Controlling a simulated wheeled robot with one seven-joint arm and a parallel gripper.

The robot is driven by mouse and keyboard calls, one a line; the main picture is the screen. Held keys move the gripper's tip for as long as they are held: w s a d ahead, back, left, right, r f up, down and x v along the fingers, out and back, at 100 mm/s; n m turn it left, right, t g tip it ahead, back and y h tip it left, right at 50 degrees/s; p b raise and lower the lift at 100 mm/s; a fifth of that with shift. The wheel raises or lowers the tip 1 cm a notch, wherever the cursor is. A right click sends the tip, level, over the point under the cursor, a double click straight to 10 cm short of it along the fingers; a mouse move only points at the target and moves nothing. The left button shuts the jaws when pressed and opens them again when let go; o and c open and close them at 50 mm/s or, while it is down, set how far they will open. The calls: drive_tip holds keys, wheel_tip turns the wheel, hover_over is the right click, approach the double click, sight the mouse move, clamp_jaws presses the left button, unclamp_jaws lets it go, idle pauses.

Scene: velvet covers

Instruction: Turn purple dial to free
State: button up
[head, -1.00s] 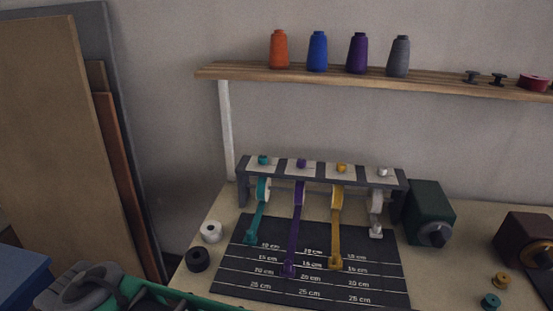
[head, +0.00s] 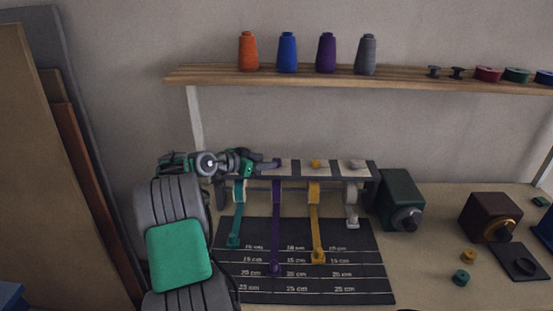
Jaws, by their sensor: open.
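A dark rack with a pale-panelled top (head: 327,169) stands at the back of the table and carries a row of dials. The purple dial is largely hidden by my gripper, above the purple strap (head: 276,225), which hangs down onto the black measuring mat (head: 352,240). My gripper (head: 269,164) reaches in from the left, low over the rack top, with its fingertips at the purple dial's place. It is open; I cannot tell whether the fingers touch the dial. The yellow dial (head: 315,164) and white dial (head: 357,164) show to its right. The teal dial is hidden behind my gripper.
The teal strap (head: 237,215), yellow strap (head: 315,225) and white strap (head: 352,210) hang beside the purple one. A green machine box (head: 398,198) stands close right of the rack. A wooden shelf (head: 300,76) with spools runs above.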

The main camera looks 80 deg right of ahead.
drive_tip(key=p+x, duration=0.1)
drive_tip(key=x, duration=0.6)
drive_tip(key=shift+p, duration=0.35)
drive_tip(key=shift+w, duration=0.1)
clamp_jaws()
